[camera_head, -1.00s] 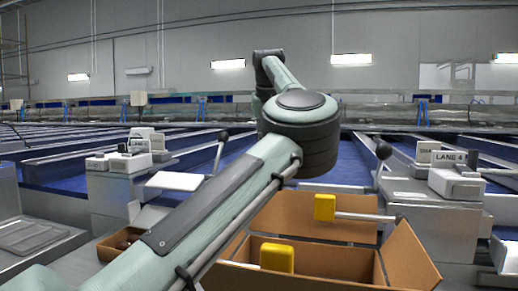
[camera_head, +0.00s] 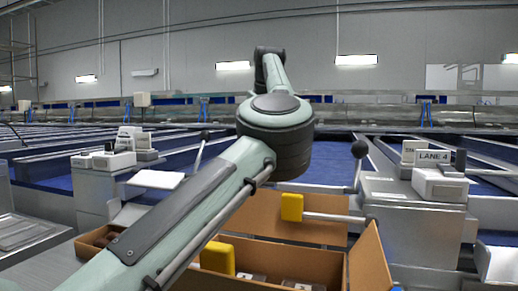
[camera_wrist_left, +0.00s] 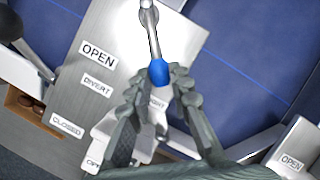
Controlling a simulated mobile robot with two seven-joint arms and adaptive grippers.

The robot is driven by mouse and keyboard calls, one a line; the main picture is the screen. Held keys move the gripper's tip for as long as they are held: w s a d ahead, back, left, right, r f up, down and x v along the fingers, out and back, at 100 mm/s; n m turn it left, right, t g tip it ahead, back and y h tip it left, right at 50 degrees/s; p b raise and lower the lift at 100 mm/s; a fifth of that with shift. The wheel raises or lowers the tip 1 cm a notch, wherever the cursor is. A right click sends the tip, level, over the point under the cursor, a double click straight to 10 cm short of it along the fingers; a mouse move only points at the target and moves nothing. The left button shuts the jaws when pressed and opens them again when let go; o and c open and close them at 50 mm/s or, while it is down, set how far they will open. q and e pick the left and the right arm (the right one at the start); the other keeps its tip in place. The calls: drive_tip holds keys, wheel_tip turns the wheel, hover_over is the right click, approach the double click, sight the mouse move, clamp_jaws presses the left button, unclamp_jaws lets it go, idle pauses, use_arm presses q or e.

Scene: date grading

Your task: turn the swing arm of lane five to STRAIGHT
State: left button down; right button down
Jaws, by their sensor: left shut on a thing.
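In the left wrist view my left gripper (camera_wrist_left: 160,92) is shut on a blue knob (camera_wrist_left: 158,72) at the end of a metal rod (camera_wrist_left: 149,22). I take this to be the swing arm's handle. A grey panel beside it (camera_wrist_left: 75,82) bears the labels OPEN (camera_wrist_left: 98,55), DIVERT (camera_wrist_left: 97,86) and CLOSED (camera_wrist_left: 66,125). Another label (camera_wrist_left: 157,102) is partly hidden behind the fingers; only its end, "IGHT", shows. In the head view my left arm reaches away from the camera and its gripper is hidden. No lane five sign is readable. My right gripper is not in view.
In the head view an open cardboard box (camera_head: 300,222) with yellow-ended parts stands below my arm. A LANE 4 sign (camera_head: 433,156) sits on a grey cabinet at right. Black-knobbed levers (camera_head: 359,150) rise on both sides of my arm. Blue lanes lie beyond.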

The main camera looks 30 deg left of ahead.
use_arm(q)
drive_tip(key=shift+r, duration=0.1)
drive_tip(key=c, duration=1.4)
unclamp_jaws()
drive_tip(key=shift+o, duration=0.2)
drive_tip(key=v, duration=1.2)
drive_tip(key=shift+w, duration=0.15)
